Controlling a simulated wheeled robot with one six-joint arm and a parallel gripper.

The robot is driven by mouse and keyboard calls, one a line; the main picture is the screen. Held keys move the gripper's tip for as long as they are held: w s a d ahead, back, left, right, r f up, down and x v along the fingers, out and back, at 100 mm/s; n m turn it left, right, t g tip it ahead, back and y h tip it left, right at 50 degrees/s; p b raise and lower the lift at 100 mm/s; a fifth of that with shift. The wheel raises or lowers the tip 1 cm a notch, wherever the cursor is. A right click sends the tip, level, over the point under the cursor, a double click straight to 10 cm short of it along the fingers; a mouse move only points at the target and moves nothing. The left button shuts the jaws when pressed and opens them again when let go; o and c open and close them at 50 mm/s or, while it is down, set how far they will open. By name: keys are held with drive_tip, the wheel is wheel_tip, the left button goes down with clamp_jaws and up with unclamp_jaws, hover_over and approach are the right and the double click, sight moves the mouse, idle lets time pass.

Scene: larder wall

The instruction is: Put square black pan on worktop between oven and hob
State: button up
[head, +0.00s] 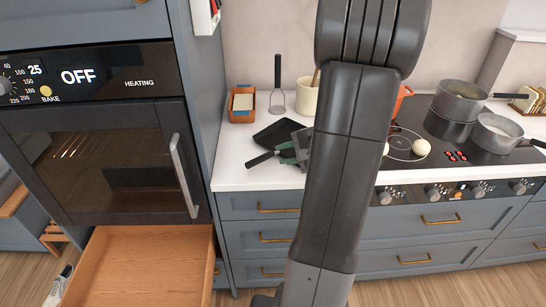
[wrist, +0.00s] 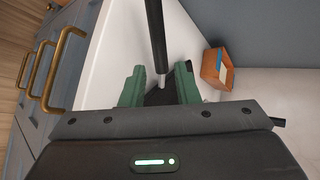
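The square black pan (head: 279,132) is on the worktop (head: 237,172) between the oven (head: 110,170) and the hob (head: 470,140), in the head view. Its handle (head: 262,159) points to the front left. My gripper (head: 288,156) is at the handle's root, with its green fingers apart. In the wrist view the dark handle (wrist: 155,35) runs between the fingers of my gripper (wrist: 160,85), with gaps on both sides. Part of the pan is hidden by my gripper and arm. I cannot tell whether its base lies fully flat.
An orange-brown box (head: 242,117), a spatula (head: 278,85) and a cream pot (head: 306,96) stand behind the pan. Grey saucepans (head: 460,101) are on the hob. A wooden drawer (head: 145,265) is open and empty below the oven. The worktop's front left is clear.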

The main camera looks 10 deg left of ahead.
drive_tip(key=shift+v, duration=1.5)
idle(0.3)
